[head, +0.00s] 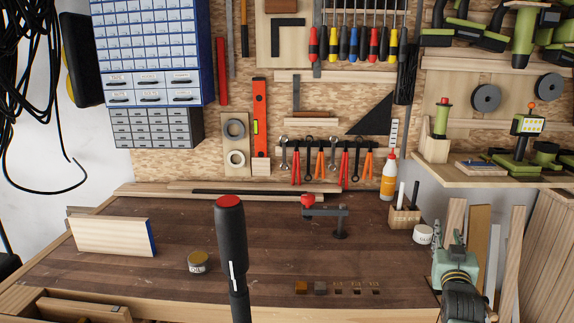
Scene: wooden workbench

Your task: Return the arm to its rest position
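My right gripper (449,246) is at the lower right, by the bench's right edge, with a black ribbed part below it. Its fingers are small and blurred against the planks behind, so I cannot tell whether they are open or shut. I see no object clearly held there. My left gripper is not in view.
A black upright cylinder with a red top hides part of the middle. Planks lean at right.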

